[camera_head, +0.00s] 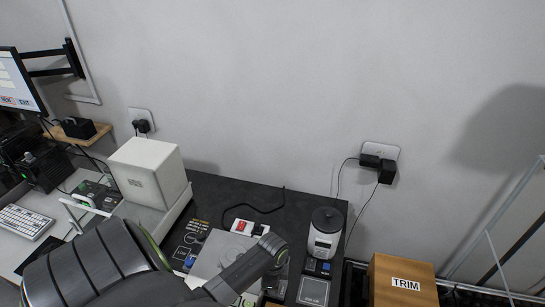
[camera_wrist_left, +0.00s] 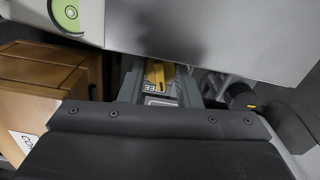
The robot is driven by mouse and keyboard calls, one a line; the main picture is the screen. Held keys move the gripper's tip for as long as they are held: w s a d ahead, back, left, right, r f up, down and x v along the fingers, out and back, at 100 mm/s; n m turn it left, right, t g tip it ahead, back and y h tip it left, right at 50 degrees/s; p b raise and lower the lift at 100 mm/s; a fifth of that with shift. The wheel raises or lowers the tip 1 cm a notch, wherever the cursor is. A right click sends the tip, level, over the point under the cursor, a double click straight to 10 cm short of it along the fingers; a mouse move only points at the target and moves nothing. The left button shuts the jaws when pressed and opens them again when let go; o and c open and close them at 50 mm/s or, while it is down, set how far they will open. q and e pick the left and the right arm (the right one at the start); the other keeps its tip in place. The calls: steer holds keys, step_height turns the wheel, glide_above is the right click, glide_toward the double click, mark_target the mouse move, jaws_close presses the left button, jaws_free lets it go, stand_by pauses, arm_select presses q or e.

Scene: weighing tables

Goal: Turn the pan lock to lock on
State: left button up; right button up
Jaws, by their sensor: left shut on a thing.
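The pan lock lever (camera_wrist_left: 157,73), a yellow piece, shows in the left wrist view beside a grey metal housing (camera_wrist_left: 210,30). A label with partly hidden letters (camera_wrist_left: 158,88) lies just below it. My left gripper (camera_wrist_left: 158,80) is shut on the yellow lever, with one grey finger on each side. In the head view my left arm reaches over a grey plate (camera_head: 208,252) on the dark table, and its fingers and the lever are hidden there. My right gripper is in neither view.
A grey and black device (camera_head: 324,235) stands right of my arm. A brown box marked TRIM (camera_head: 400,282) stands further right. A white box (camera_head: 148,172) stands at left. A red switch (camera_head: 240,226) and cables lie behind the plate. A green bubble level (camera_wrist_left: 70,12) sits on the housing.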

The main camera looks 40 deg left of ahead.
arm_select(q)
steer(key=shift+n, duration=0.3)
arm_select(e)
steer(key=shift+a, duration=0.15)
arm_select(q)
steer(key=o, duration=1)
steer(key=shift+w+r, duration=0.1)
